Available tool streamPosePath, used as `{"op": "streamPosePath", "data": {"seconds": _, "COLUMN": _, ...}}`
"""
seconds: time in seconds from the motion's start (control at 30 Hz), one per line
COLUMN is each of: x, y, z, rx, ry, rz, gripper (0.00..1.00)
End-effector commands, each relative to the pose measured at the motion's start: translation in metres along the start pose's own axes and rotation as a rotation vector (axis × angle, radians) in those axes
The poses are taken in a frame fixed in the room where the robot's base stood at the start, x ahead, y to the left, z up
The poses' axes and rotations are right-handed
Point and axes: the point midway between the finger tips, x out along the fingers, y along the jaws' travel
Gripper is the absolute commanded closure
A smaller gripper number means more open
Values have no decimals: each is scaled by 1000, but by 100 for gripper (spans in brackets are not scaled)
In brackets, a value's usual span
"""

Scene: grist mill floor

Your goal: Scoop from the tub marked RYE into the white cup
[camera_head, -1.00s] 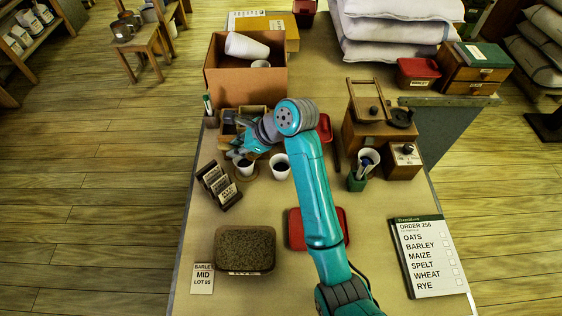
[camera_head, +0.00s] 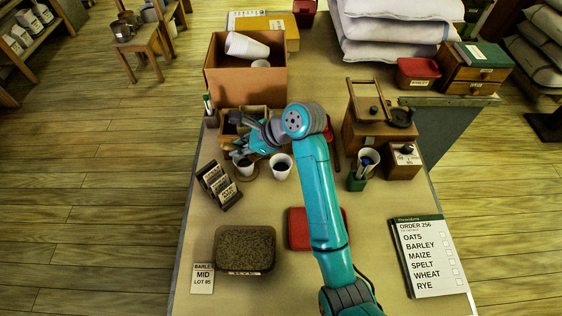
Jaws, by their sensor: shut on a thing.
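My gripper (camera_head: 239,151) is over the left white cup (camera_head: 245,174), near its rim; I cannot tell whether they touch. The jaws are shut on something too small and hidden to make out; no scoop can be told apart. A second white cup (camera_head: 281,171) stands just to the right. Both cups look dark inside. A dark tub of brown grain (camera_head: 245,247) sits at the near left; its front label is too blurred to read. A red-lidded tub (camera_head: 302,229) lies partly behind my arm. No mark reading RYE is legible on any tub.
A card reading BARLEY MID LOT 85 (camera_head: 202,279) lies left of the grain tub. A rack of labelled cards (camera_head: 219,184), a wooden divided box (camera_head: 231,130) and a cardboard box (camera_head: 245,87) crowd the left side. An order board (camera_head: 433,257) lies front right.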

Motion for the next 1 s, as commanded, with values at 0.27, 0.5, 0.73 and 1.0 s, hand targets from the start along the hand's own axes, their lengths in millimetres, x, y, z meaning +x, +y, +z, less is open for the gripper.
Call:
{"op": "streamPosePath", "data": {"seconds": 0.27, "x": -1, "y": 0, "z": -2, "rx": 3, "ry": -17, "rz": -2, "gripper": 100}}
{"op": "streamPosePath", "data": {"seconds": 0.5, "x": -2, "y": 0, "z": -4, "rx": 6, "ry": -31, "rz": -3, "gripper": 100}}
{"op": "streamPosePath", "data": {"seconds": 0.73, "x": -3, "y": -1, "z": -6, "rx": 8, "ry": -44, "rz": -4, "gripper": 100}}
{"op": "streamPosePath", "data": {"seconds": 1.0, "x": -4, "y": 0, "z": -7, "rx": 11, "ry": -60, "rz": -5, "gripper": 100}}
